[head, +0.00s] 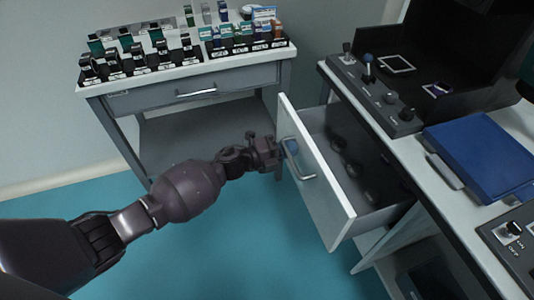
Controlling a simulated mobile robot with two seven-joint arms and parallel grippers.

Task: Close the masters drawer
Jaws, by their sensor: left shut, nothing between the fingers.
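The open drawer (318,187) sticks out from under the right-hand table, its white front facing left. A metal bar handle (297,160) and a blue round mark sit on its front. Several dark round objects (352,168) lie inside the drawer. I cannot read a label that says masters. My left gripper (278,152) is shut and empty, right at the drawer front beside the handle; I cannot tell whether it touches. My right gripper is not in view.
The right-hand table (408,150) bears a control box (372,95), a blue case (482,152) and dark equipment. A second table (190,72) at the back carries several small labelled items and has a shut drawer (192,90). Teal floor (230,245) is free left of the open drawer.

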